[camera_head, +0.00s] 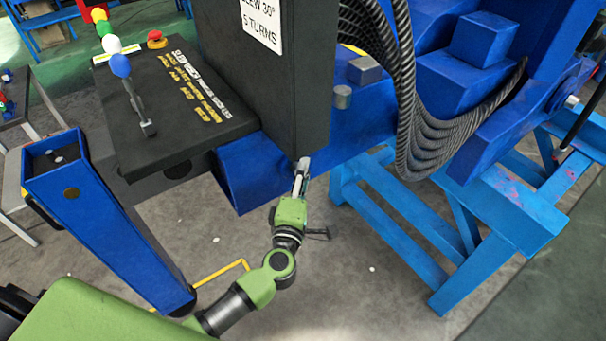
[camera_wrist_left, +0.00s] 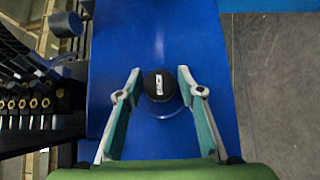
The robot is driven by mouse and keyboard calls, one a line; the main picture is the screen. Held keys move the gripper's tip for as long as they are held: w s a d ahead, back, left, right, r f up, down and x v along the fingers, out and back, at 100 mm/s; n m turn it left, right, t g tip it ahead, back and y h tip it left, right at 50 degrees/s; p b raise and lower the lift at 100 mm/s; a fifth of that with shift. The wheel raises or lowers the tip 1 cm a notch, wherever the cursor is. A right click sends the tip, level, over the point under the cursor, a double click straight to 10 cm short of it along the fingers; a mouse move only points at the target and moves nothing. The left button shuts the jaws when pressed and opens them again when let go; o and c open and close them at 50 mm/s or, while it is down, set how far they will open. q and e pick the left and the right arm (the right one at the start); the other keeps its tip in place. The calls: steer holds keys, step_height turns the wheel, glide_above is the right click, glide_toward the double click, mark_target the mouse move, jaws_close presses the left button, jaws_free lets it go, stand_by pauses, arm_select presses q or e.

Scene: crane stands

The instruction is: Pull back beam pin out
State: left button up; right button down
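In the left wrist view, a round black pin head (camera_wrist_left: 158,86) with a small white label stands out from a blue beam (camera_wrist_left: 150,35). My left gripper (camera_wrist_left: 158,76) is open, with one finger on each side of the pin head. Gaps show between the pin head and both fingers, so they do not appear to grip it. In the head view my left gripper (camera_head: 302,168) is at the lower corner of a black cabinet, beside the blue crane body. The pin head is hidden in that view. My right gripper is not in view.
A black control panel (camera_head: 190,110) with coloured lever knobs is left of the black cabinet (camera_head: 270,75). A blue leg (camera_head: 110,215) slants below it. Black hoses (camera_head: 405,100) hang at right above a light-blue stand (camera_head: 420,240). Grey floor (camera_head: 340,290) below is mostly clear.

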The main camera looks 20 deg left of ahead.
arm_select(q)
jaws_close()
steer(key=s+d, duration=0.1)
steer(key=d, duration=0.1)
steer(key=s+d, duration=0.2)
steer(key=shift+f+p, duration=0.2)
steer(key=shift+p, duration=0.1)
steer(key=shift+o, duration=1.6)
jaws_free()
steer(key=shift+o, duration=1)
steer(key=shift+s+r, duration=0.1)
steer(key=shift+r, duration=0.05)
